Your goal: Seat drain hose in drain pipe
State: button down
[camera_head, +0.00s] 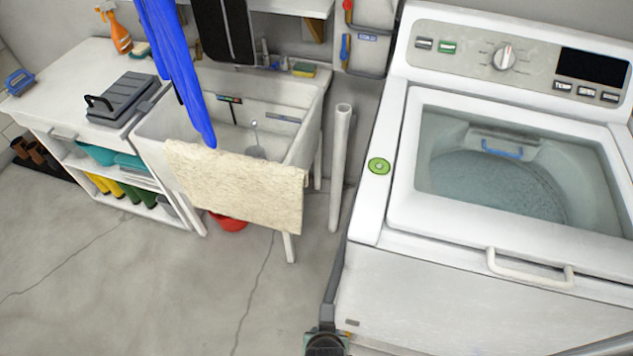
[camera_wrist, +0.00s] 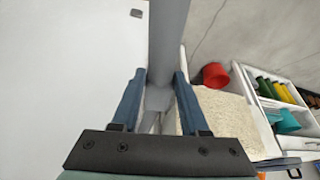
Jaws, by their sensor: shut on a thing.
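The drain pipe (camera_head: 340,165) is a white upright tube with an open top, standing on the floor between the sink and the washing machine. In the wrist view, my gripper (camera_wrist: 159,74) has its two blue fingers on either side of a grey drain hose (camera_wrist: 168,35). In the head view, a dark part of my arm shows at the bottom edge, left of the washer. The fingers and the hose's end are not clear there.
The washing machine (camera_head: 370,215) fills the right side. A utility sink (camera_head: 305,150) with a beige towel (camera_head: 235,180) over its front stands left of the pipe. A red bucket (camera_head: 230,222) sits below it. The floor (camera_head: 130,280) in front is clear.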

aim_at(343, 129)
jog(key=i+j, duration=0.2)
jog(key=j, duration=0.15)
jog(key=i+j, duration=0.15)
jog(key=j, duration=0.2)
jog(key=i+j, duration=0.2)
jog(key=j, duration=0.15)
jog(key=i+j, duration=0.2)
jog(key=j, duration=0.15)
jog(key=i+j, duration=0.15)
jog(key=j, duration=0.2)
jog(key=j+z, duration=0.1)
jog(key=z, duration=0.35)
jog(key=i+j+z, duration=0.1)
jog(key=z, duration=0.3)
jog(key=j+z, duration=0.15)
jog(key=z, duration=0.3)
